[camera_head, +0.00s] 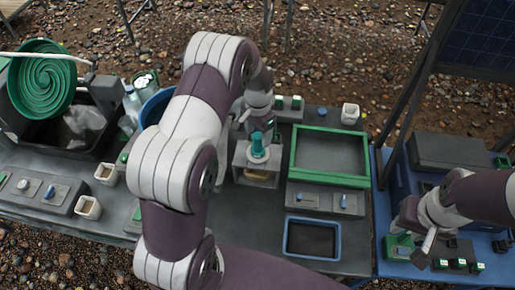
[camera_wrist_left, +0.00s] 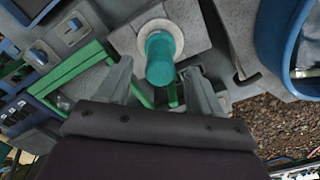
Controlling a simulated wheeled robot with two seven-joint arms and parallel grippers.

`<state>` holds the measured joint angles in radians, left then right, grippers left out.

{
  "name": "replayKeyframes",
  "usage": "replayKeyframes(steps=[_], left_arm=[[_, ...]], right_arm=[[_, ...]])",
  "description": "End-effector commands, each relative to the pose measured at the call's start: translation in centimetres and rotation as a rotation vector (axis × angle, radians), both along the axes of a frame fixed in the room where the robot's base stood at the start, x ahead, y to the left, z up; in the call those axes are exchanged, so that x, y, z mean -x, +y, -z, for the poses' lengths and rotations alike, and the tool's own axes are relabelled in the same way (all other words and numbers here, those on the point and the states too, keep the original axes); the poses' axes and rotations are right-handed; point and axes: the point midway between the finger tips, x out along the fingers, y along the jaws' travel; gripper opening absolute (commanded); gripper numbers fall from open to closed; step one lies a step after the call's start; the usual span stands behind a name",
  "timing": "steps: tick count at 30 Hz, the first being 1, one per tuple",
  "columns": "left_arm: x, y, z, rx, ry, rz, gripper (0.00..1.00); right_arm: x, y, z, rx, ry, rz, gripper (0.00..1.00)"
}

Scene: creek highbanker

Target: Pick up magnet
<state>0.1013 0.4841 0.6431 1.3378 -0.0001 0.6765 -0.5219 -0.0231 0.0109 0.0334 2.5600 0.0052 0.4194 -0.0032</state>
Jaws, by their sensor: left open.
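A teal cylinder, which looks like the magnet's handle (camera_head: 257,146), stands upright on a pale round collar in a grey stand (camera_head: 241,160). In the left wrist view the teal magnet handle (camera_wrist_left: 160,58) sits between the two fingers, with a visible gap on each side. My left gripper (camera_head: 257,119) is open and reaches down from behind at the handle; in the left wrist view it (camera_wrist_left: 158,70) is empty. My right gripper (camera_head: 414,243) is low over the blue table at the right; its finger gap is unclear.
A green-rimmed tray (camera_head: 330,182) and a blue-rimmed tray (camera_head: 313,257) lie right of the stand. A blue bucket (camera_head: 152,108) is left of it, partly hidden by my arm. A green spiral pan (camera_head: 42,80) stands far left. A dark panel frame rises at right.

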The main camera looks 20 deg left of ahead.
Motion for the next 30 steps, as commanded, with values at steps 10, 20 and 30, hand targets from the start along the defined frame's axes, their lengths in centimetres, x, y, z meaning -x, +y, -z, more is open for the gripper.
replayKeyframes(steps=[10,20,30], left_arm=[[-0.1,0.1,4.0,0.0,0.0,0.0,0.65],[-0.1,0.1,3.9,0.0,0.0,-0.001,0.0],[-0.2,0.1,3.4,-0.001,-0.004,0.0,0.0]], right_arm=[[0.0,0.0,-1.4,0.0,0.0,0.0,0.38],[0.0,0.0,-1.4,0.0,0.0,0.0,0.38],[0.0,0.0,-1.1,0.0,0.0,0.0,0.38]])
